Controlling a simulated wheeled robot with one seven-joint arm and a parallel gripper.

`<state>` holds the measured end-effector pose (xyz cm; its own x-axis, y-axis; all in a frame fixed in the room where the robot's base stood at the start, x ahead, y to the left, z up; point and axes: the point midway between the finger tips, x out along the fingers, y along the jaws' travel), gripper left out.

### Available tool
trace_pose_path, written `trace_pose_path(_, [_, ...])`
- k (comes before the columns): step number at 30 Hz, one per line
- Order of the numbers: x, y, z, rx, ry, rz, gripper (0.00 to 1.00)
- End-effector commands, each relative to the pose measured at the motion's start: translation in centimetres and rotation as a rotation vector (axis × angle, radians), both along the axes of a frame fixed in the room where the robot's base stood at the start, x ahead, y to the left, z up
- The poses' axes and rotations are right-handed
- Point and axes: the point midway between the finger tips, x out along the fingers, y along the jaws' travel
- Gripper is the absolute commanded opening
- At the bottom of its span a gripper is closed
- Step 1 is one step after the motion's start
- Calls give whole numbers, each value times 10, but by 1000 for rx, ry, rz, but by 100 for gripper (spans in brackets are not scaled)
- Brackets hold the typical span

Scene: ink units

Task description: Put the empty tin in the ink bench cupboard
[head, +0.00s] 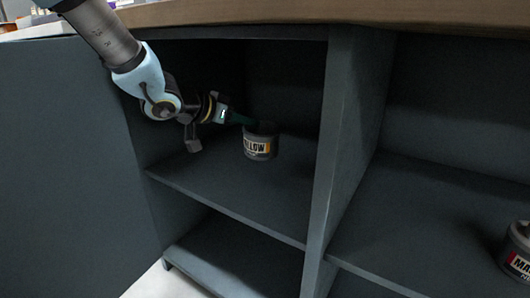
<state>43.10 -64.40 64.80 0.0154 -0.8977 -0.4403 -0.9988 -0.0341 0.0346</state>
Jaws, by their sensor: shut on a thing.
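A small grey tin (260,147) with a yellow-and-white label ending in "LLOW" is inside the left bay of the ink bench cupboard (345,130). It is upright, at the middle shelf; I cannot tell whether its base touches the shelf. My gripper (246,119) reaches in from the upper left and is shut on the tin's rim. The fingertips are partly hidden in shadow at the rim. Whether the tin is empty cannot be seen well.
The middle shelf (215,195) has free room around the tin. A lower shelf (235,262) is bare. An upright divider separates the right bay, where another tin (517,252) stands on its shelf (430,225). The wooden worktop (330,12) overhangs above. A dark panel (70,170) stands at left.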

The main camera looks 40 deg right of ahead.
Motion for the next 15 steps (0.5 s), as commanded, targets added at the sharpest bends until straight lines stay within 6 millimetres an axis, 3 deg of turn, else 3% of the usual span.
trace_pose_path(5, [0,0,-20,-1,2,0,0])
trace_pose_path(11, [-1,0,-57,-1,3,-1,0])
trace_pose_path(15, [0,0,-67,-1,1,0,0])
